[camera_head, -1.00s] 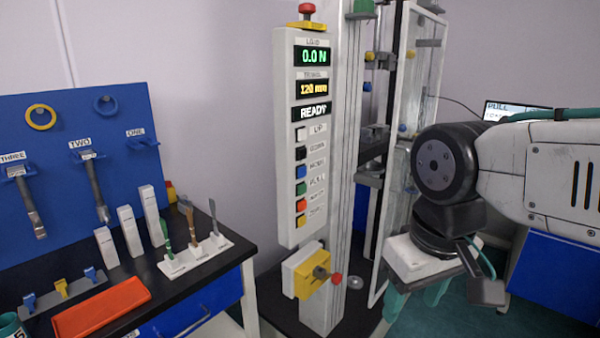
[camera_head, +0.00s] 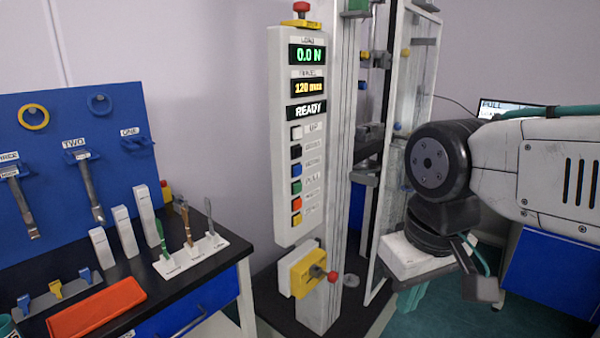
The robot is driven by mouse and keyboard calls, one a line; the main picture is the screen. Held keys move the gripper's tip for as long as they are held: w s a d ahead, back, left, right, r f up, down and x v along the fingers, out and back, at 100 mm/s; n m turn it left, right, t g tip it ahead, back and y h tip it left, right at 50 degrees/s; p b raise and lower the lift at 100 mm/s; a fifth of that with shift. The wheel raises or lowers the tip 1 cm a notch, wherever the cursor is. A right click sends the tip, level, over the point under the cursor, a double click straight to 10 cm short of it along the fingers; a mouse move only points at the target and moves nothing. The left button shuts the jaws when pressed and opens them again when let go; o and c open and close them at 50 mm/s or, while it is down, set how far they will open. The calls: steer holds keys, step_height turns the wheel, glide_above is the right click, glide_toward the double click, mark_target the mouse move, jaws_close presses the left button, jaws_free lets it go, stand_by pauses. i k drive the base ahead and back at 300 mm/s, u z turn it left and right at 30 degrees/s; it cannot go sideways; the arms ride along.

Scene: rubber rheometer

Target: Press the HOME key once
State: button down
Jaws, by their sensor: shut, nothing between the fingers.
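The machine's white control panel (camera_head: 283,150) stands upright in the middle of the head view. It has a column of small coloured keys. The HOME key (camera_head: 297,170) is the blue one, third from the top, with a blurred label beside it. The displays above read 0.0 N, 120 mm and READY. My gripper (camera_head: 411,300) is at the lower right, below and to the right of the panel and apart from it. Its teal fingers point down, shut and empty. They are partly hidden by the white gripper body.
Black DOWN (camera_head: 296,152) and green PULL (camera_head: 296,188) keys sit directly above and below HOME. A red emergency knob (camera_head: 301,8) tops the panel. A yellow block with a red knob (camera_head: 310,273) juts out below it. A bench with tools (camera_head: 190,285) stands left.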

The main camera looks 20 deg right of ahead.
mark_target(298, 170)
steer(key=u, duration=3)
steer(key=i, duration=0.95)
steer(key=z, duration=2.75)
